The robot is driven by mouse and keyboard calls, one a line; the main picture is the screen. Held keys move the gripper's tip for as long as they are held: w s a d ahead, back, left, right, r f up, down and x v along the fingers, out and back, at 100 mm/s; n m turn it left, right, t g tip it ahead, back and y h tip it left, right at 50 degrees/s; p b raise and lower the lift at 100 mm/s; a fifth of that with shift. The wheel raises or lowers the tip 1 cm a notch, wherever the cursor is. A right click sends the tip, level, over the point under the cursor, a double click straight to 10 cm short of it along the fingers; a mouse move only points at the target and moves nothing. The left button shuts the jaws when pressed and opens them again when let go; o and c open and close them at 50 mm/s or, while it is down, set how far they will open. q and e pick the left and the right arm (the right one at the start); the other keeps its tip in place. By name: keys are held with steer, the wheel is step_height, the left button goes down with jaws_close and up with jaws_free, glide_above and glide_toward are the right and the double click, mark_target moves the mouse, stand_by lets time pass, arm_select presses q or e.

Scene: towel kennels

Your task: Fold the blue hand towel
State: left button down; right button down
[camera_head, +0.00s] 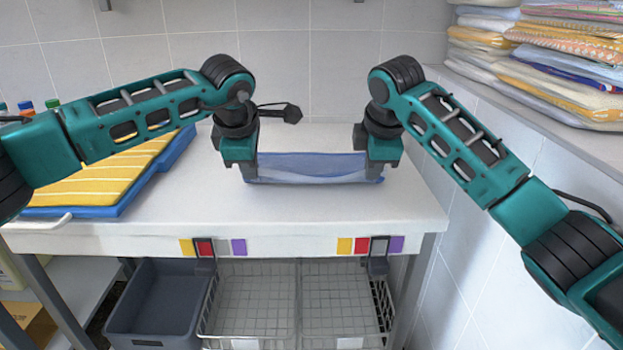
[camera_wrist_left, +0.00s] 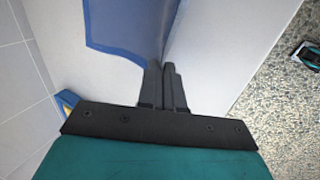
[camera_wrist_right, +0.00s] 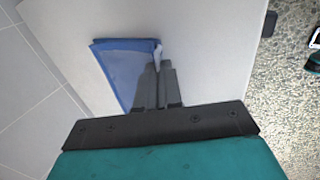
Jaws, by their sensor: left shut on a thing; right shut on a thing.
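The blue hand towel (camera_head: 312,168) spans between my two grippers over the white table, with a lighter blue-grey face and a darker blue border. My left gripper (camera_head: 249,176) is shut on the towel's left end; the left wrist view shows the towel (camera_wrist_left: 125,25) running up from the closed fingers (camera_wrist_left: 165,75). My right gripper (camera_head: 375,174) is shut on the towel's right end; the right wrist view shows the towel (camera_wrist_right: 125,65) beside its closed fingers (camera_wrist_right: 158,75). The towel's lower edge is at or just above the tabletop; I cannot tell which.
The white table (camera_head: 330,220) is clear in front of the towel. A grey bin (camera_head: 160,310) and wire baskets (camera_head: 255,300) sit below. Folded towels (camera_head: 560,60) are stacked on the right shelf.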

arm_select(q)
steer(key=shift+s+f, duration=0.25)
arm_select(e)
steer(key=shift+s+f, duration=0.25)
arm_select(q)
steer(key=c, duration=1)
jaws_free()
arm_select(e)
steer(key=c, duration=1)
jaws_free()
arm_select(q)
steer(key=shift+r, duration=0.3)
arm_select(e)
steer(key=shift+r, duration=0.3)
arm_select(q)
steer(key=s+v, duration=0.1)
steer(key=v, duration=0.9)
steer(key=shift+s+f, duration=0.3)
arm_select(e)
steer(key=s+v, duration=0.1)
steer(key=v, duration=0.9)
steer(key=shift+s+f, duration=0.3)
